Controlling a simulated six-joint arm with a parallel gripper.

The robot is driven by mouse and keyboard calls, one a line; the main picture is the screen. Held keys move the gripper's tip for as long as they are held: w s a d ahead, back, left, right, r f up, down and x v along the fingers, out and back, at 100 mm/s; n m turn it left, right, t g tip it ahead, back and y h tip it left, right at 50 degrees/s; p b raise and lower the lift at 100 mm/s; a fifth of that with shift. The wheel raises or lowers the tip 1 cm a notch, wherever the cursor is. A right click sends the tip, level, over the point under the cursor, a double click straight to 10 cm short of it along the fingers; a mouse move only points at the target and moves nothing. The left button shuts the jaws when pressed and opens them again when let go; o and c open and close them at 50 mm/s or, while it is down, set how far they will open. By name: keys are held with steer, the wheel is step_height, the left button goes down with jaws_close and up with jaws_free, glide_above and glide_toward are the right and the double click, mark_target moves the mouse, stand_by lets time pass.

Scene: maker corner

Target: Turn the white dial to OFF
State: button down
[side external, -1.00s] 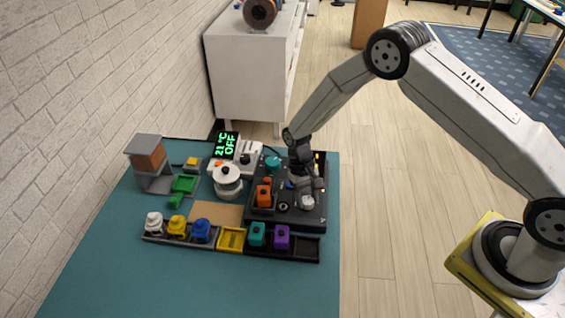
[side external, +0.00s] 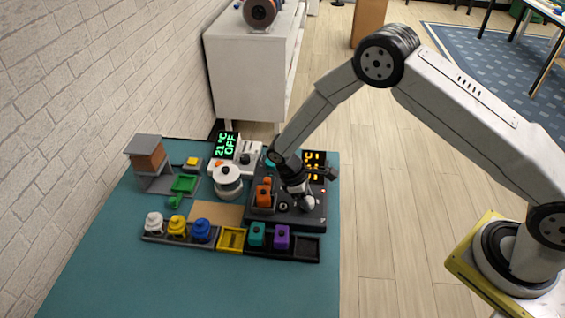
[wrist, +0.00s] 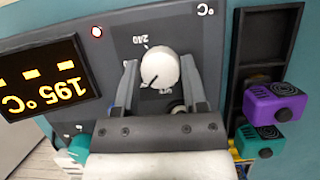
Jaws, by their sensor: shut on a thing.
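The white dial (wrist: 160,66) sits on a dark control panel (wrist: 205,25) in the wrist view, with a dark mark on its lower left part. A "240" label shows above it, and small lettering below it is partly hidden. My gripper (wrist: 160,78) has one finger on each side of the dial and is shut on it. An orange display (wrist: 42,78) beside it reads 195 °C, upside down in this view. In the side view the dial (side external: 307,203) shows below my gripper (side external: 302,198), on the black panel near its right edge.
An orange block (side external: 263,195) stands on the panel left of my gripper. A tray holds a teal block (side external: 257,234) and a purple block (side external: 282,237). A white device (side external: 235,160) with a green display reading 21 °C OFF stands behind left. Bare teal mat (side external: 200,285) lies in front.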

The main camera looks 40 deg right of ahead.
steer(key=n, duration=0.2)
steer(key=n+t, duration=0.1)
steer(key=n, duration=0.1)
steer(key=shift+n+t+h, duration=0.3)
steer(key=shift+n+h, duration=0.1)
steer(key=n+t, duration=0.1)
steer(key=n, duration=0.3)
steer(key=shift+s+a+n+t, duration=0.1)
steer(key=shift+n+t, duration=0.2)
steer(key=shift+t, duration=0.1)
steer(key=shift+c, duration=0.7)
jaws_free()
steer(key=shift+r, duration=0.1)
steer(key=v, duration=0.7)
steer(key=shift+a+r, duration=0.25)
